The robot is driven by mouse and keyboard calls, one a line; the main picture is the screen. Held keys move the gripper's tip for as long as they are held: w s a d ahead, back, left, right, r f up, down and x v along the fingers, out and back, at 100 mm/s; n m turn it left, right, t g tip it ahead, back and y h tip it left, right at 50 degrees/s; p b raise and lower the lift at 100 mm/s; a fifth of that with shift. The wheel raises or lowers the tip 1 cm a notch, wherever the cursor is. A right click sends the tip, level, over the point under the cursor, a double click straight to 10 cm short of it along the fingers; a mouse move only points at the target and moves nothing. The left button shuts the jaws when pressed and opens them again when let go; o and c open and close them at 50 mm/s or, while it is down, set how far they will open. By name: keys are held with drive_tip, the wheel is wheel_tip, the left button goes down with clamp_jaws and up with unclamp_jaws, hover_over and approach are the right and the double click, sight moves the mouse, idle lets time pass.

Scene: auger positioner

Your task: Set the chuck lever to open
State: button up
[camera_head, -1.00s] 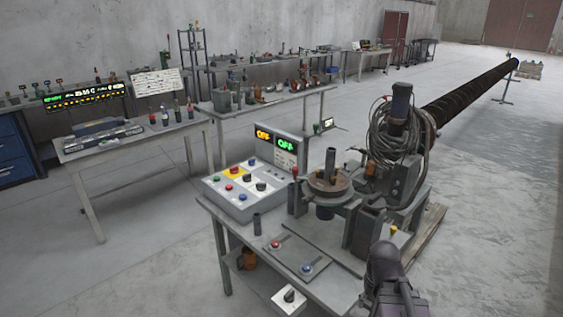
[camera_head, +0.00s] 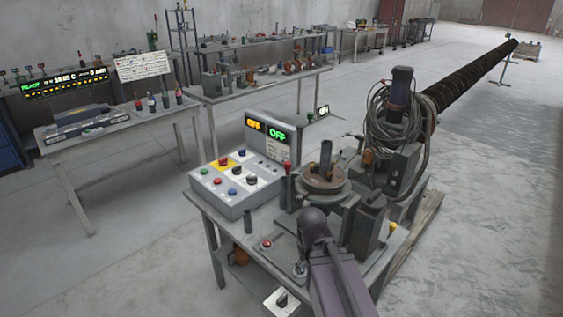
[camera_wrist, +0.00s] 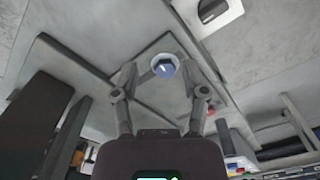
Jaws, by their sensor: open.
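I cannot read a label telling which is the chuck lever. In the wrist view my gripper (camera_wrist: 158,70) is open, with the blue knob between its fingertips; I see no clear contact. The red knob (camera_wrist: 212,109) shows beside the right finger. In the head view my arm and wrist hide most of the blue lever and my fingers. The chuck (camera_head: 324,179) stands behind.
A control box (camera_head: 228,185) with several buttons and two displays, reading "OFF", stands left on the machine table. A red-tipped upright lever (camera_head: 287,167) stands beside the chuck. A white switch box (camera_head: 281,302) hangs low in front. The floor to the right is clear.

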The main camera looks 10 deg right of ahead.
drive_tip(key=shift+a, duration=0.1)
drive_tip(key=shift+o, duration=1)
drive_tip(key=shift+r, duration=0.1)
wheel_tip(320, 180, up, 32)
drive_tip(key=m+p, duration=1.1)
drive_tip(key=p, duration=2.1)
hover_over(288, 162)
drive_tip(key=shift+f, duration=0.2)
drive_tip(key=shift+f+b, duration=0.25)
drive_tip(key=shift+b, duration=0.15)
wheel_tip(288, 162, down, 13)
drive_tip(key=b, duration=1.3)
drive_tip(key=shift+f, duration=0.2)
